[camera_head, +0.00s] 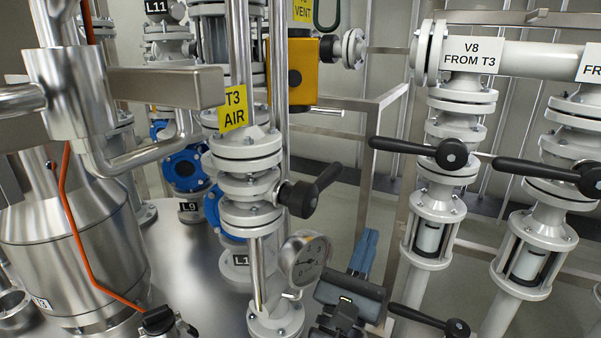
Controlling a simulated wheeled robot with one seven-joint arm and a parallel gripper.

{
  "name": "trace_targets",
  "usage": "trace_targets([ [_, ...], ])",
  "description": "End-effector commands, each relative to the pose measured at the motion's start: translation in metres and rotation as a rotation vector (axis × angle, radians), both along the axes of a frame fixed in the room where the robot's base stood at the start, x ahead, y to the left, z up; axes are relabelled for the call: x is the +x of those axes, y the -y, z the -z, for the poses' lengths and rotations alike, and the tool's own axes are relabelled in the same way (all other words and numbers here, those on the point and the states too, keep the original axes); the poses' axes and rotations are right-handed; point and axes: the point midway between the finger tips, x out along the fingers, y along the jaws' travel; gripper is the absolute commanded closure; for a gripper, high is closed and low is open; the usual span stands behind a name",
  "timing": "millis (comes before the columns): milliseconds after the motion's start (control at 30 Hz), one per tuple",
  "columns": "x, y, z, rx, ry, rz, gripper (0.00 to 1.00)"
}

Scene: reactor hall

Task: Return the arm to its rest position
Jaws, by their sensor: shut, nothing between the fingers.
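My gripper (369,240) shows at the bottom of the head view, right of centre. Its dark body is low in the picture and its blue-grey fingers point up and away. The fingers are together with nothing between them. The gripper appears clear of the valve handles, though its exact distance from the gauge and pipes is hard to tell. The rest of my arm is mostly below the picture edge.
A pressure gauge (305,261) is just left of my gripper. The T3 AIR valve handle (312,191) is above it. Black lever handles (418,149) and a lower lever (431,320) are on the right. A steel frame (372,140) stands behind.

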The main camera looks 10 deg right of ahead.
Motion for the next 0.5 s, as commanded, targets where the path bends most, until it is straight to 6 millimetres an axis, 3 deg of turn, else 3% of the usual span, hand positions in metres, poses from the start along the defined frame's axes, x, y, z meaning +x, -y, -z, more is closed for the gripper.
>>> trace_targets([
  [167,-0.042,0.012,0.028,-0.217,-0.143,0.077,1.0],
  [500,-0.159,0.03,0.075,-0.889,-0.513,0.278,1.0],
])
